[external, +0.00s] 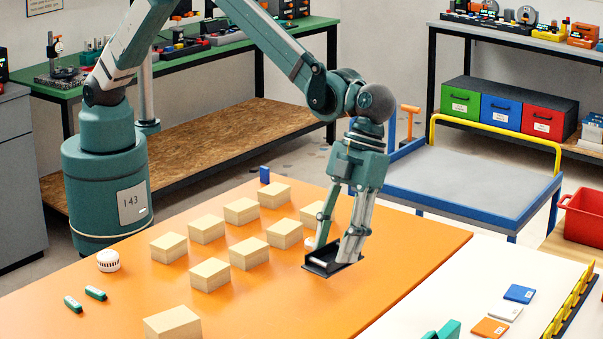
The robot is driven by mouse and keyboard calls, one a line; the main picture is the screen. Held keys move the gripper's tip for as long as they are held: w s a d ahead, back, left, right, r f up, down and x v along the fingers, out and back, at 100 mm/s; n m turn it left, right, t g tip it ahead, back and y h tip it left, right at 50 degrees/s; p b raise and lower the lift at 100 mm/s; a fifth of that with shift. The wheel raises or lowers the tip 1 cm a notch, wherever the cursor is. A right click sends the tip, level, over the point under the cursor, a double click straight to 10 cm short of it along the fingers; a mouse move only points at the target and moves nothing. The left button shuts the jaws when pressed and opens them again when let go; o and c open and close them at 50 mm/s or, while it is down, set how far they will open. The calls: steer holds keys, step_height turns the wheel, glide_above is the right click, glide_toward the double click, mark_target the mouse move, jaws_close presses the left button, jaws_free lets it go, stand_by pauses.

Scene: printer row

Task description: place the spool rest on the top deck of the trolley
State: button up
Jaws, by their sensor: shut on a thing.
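My gripper (333,250) points down over the right part of the orange table top. It is shut on a small black open-topped tray-like piece, which I take as the spool rest (320,268). The fingers hide part of the piece, and I cannot tell whether it touches the table or hangs just above it. The trolley's top deck (468,180) is a flat grey surface with a blue rim, behind and to the right of my gripper. A yellow handle (497,131) rises at its far side. The visible deck is bare.
Several wooden blocks (240,211) stand in rows left of my gripper. A white round thing (108,260) and green pieces (96,293) lie at left. Flat tiles (519,293) lie on the white surface at right. A red bin (582,216) stands right of the trolley.

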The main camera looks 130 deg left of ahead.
steer(key=s+a+n+t+b, duration=0.25)
steer(key=a+n, duration=0.25)
steer(key=a, duration=3.9)
steer(key=s+a+n, duration=0.1)
steer(key=s+a, duration=0.6)
steer(key=a, duration=0.6)
steer(key=s+a+f+n+b, duration=0.1)
steer(key=s+a+n, duration=0.1)
steer(key=s+a, duration=0.6)
steer(key=s+a+n+t+y+b, duration=0.1)
steer(key=s+a, duration=0.6)
steer(key=a, duration=1)
steer(key=shift+s+a+f+n, duration=0.3)
steer(key=shift+s+n, duration=0.1)
steer(key=shift+n, duration=0.2)
steer(key=b, duration=0.1)
glide_toward(420, 174)
steer(key=shift+w+d+f, duration=0.25)
steer(key=shift+w+d, duration=0.25)
steer(key=shift+d, duration=0.05)
steer(key=shift+f+b, duration=0.45)
steer(key=shift+f, duration=1.45)
